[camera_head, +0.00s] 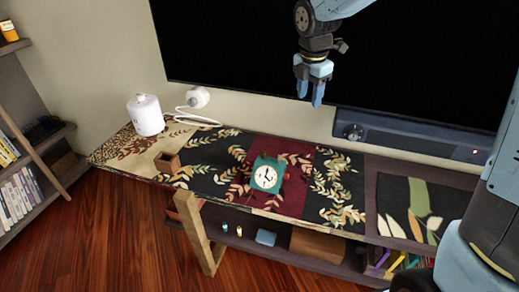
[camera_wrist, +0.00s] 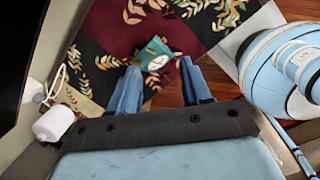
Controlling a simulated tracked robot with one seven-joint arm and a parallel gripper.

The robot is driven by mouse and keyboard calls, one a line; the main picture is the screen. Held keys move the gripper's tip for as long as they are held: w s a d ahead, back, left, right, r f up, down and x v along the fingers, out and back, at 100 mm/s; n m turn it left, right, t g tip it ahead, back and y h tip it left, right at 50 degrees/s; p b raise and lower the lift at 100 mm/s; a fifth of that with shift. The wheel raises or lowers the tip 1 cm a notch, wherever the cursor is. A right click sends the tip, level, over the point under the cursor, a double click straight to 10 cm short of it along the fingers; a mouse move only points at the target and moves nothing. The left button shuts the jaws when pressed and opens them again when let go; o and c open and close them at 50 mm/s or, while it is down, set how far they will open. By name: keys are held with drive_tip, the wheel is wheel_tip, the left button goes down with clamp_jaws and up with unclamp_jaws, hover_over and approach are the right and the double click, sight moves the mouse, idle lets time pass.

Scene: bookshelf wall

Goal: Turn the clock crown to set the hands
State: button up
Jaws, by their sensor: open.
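A teal clock (camera_head: 267,175) with a white round face and dark hands stands on the patterned cloth, on its dark red part. It also shows in the wrist view (camera_wrist: 155,56), between and beyond my fingers. Its crown is too small to make out. My gripper (camera_head: 310,92) hangs in front of the black screen, well above the clock and a little to its right. Its two blue fingers are apart with nothing between them, as the wrist view (camera_wrist: 156,88) also shows.
A white corded device (camera_head: 197,97) is by the wall. A dark soundbar (camera_head: 410,133) lies behind, below the screen (camera_head: 240,40). The cloth around the clock is clear.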

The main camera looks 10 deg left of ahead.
sight(263, 152)
drive_tip(key=w+a+f+n+g, duration=0.2)
drive_tip(key=a+f+n, duration=0.85)
drive_tip(key=a, duration=0.25)
drive_tip(key=shift+m, duration=0.45)
drive_tip(key=f, duration=1.4)
drive_tip(key=shift+s+a, duration=0.1)
drive_tip(key=shift+s, duration=0.1)
drive_tip(key=shift+c, duration=0.3)
